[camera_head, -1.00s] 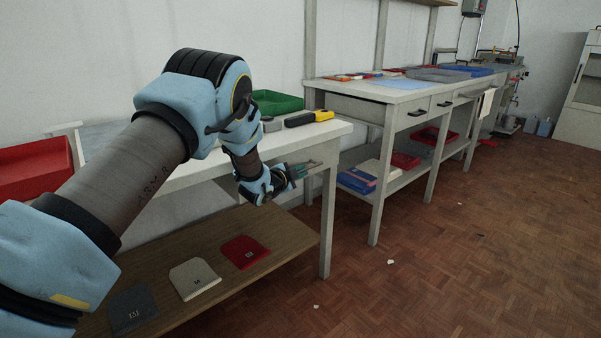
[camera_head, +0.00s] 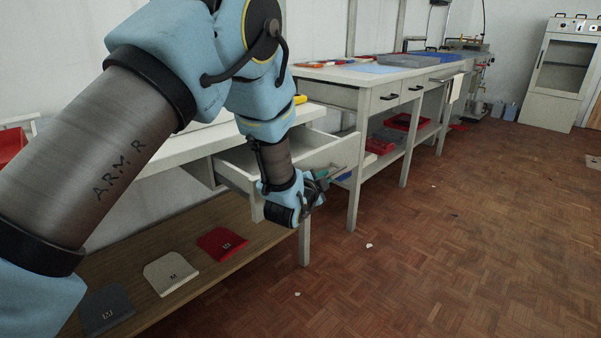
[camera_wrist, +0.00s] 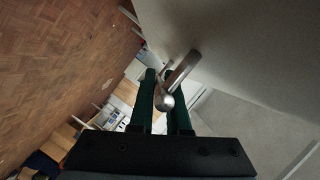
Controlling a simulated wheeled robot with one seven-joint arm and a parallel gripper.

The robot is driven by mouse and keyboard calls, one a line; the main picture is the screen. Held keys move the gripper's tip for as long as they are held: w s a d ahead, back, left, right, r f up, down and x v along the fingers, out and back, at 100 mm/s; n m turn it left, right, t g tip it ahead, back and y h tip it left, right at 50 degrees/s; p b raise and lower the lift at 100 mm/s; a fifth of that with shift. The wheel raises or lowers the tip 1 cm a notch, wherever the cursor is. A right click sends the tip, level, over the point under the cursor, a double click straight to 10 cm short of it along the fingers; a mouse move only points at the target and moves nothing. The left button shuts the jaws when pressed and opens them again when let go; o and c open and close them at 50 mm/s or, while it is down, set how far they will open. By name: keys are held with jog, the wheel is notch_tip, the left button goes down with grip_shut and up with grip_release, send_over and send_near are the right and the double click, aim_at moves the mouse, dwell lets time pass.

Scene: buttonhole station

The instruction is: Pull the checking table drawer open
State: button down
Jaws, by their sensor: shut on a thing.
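The checking table (camera_head: 185,148) is the near white table at the left. Its drawer (camera_head: 325,152) stands out from under the top, and part of its empty-looking inside shows. My gripper (camera_head: 335,174) is at the drawer's front, partly hidden by my own arm in the head view. In the wrist view my gripper (camera_wrist: 161,80) has its dark green fingers on a round-ended metal bar handle (camera_wrist: 180,72) on the pale drawer front (camera_wrist: 235,50). The gripper is shut on this handle. The handle cannot be made out in the head view.
A lower wooden shelf (camera_head: 215,268) holds a red panel (camera_head: 222,243), a cream panel (camera_head: 170,272) and a grey panel (camera_head: 106,309). A second bench (camera_head: 340,77) with drawers stands behind to the right. The parquet floor (camera_head: 430,260) at the right is open.

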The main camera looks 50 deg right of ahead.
jog(key=s, duration=0.8)
jog(key=shift+s+a+b, duration=0.3)
jog(key=shift+s+b, duration=0.05)
jog(key=c, duration=0.9)
grip_release()
jog(key=v, duration=1)
jog(key=shift+s+a+r, duration=0.1)
jog(key=shift+a, duration=0.25)
